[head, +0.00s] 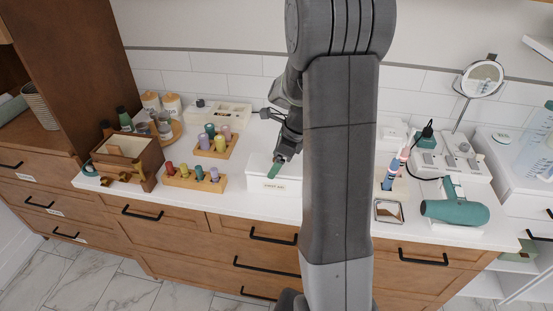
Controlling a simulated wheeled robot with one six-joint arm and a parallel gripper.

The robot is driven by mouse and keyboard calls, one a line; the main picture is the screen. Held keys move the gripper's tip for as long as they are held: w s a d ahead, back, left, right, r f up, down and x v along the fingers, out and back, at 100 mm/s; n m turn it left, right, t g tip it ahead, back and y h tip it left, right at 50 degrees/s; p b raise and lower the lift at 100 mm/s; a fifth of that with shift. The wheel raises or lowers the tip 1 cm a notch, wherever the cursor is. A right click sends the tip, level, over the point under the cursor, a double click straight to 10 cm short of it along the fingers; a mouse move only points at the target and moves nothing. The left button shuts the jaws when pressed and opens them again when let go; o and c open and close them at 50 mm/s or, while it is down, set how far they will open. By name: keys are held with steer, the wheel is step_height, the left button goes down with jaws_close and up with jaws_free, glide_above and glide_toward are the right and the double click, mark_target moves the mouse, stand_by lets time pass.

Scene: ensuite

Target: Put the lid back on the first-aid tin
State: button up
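The first-aid tin (268,187) is a white box with dark lettering on its front, near the counter's front edge left of my arm. My gripper (280,160) is just above the tin's top, pointing down. A small green piece (274,170) shows at the fingertips; I cannot tell whether it is held or part of the tin. My arm hides the tin's right side. I cannot make out a separate lid beside the tin. The gripper is too small here to show whether its fingers are open or shut.
Peg racks (194,178) and a wooden box (126,158) stand left of the tin. Right of my arm are a small square tray (389,211), a green hair dryer (455,211), brushes (390,174) and a round mirror (482,78). A pale divided tray (218,113) stands behind.

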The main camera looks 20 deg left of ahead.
steer(key=shift+f, duration=0.1)
steer(key=o, duration=0.9)
steer(key=shift+r+p, duration=3.4)
steer(key=shift+r, duration=0.15)
jaws_close()
